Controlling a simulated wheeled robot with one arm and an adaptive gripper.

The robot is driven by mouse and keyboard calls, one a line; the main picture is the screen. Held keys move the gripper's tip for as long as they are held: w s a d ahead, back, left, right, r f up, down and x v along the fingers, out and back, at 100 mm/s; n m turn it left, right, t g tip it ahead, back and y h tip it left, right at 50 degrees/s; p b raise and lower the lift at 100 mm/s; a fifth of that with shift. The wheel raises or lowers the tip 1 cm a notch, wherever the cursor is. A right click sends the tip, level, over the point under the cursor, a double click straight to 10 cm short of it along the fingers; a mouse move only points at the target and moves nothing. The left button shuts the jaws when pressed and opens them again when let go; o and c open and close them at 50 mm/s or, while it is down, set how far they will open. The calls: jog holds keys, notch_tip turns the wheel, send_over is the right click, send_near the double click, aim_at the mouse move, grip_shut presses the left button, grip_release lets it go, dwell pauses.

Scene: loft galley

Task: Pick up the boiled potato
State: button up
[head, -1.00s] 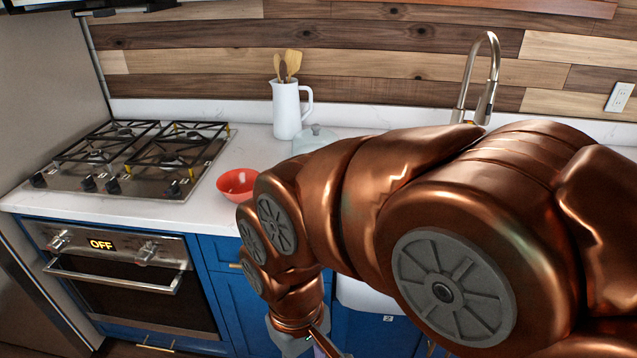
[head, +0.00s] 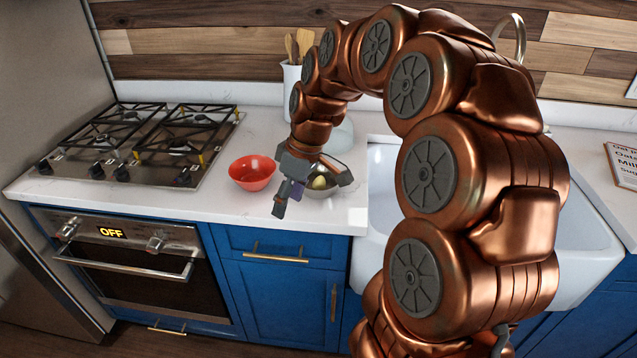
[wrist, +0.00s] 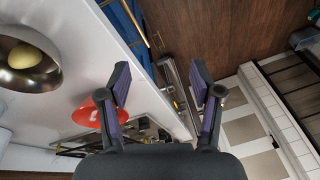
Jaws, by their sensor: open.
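The boiled potato (head: 320,182) is a small yellowish lump inside a shiny metal bowl (head: 327,191) on the white counter. In the head view my gripper partly covers the bowl. In the wrist view the potato (wrist: 26,56) lies in the metal bowl (wrist: 45,77) at the far left edge, outside the space between my fingers. My gripper (head: 312,192) is open and empty, over the counter's front part by the bowl. In the wrist view its two fingers (wrist: 160,81) are spread apart, with the cabinet front and floor beyond them.
A red bowl (head: 252,173) stands left of the metal bowl, close to my gripper. The gas stove (head: 140,145) is farther left. A white sink (head: 384,185) is to the right, partly behind my arm. A white utensil jug (head: 291,78) stands at the back.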

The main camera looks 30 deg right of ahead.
jog(key=w+d+n+t, duration=0.1)
jog(key=w+d, duration=0.5)
jog(key=d, duration=0.4)
jog(key=t, duration=0.2)
send_near(321, 179)
jog(key=shift+w+f+n+p, duration=0.3)
jog(key=shift+f+p, duration=0.1)
jog(key=shift+f, duration=0.55)
jog(key=shift+a+p+x, duration=0.15)
jog(key=shift+p+x, duration=0.7)
jog(key=shift+x, duration=0.9)
jog(key=shift+a+p+x, duration=0.2)
jog(key=shift+p+x, duration=0.65)
jog(key=shift+x, duration=0.85)
jog(key=shift+w+f, duration=0.1)
jog(key=shift+f, duration=0.2)
jog(key=shift+c, duration=0.2)
jog(key=c, duration=0.8)
jog(key=shift+o, duration=0.2)
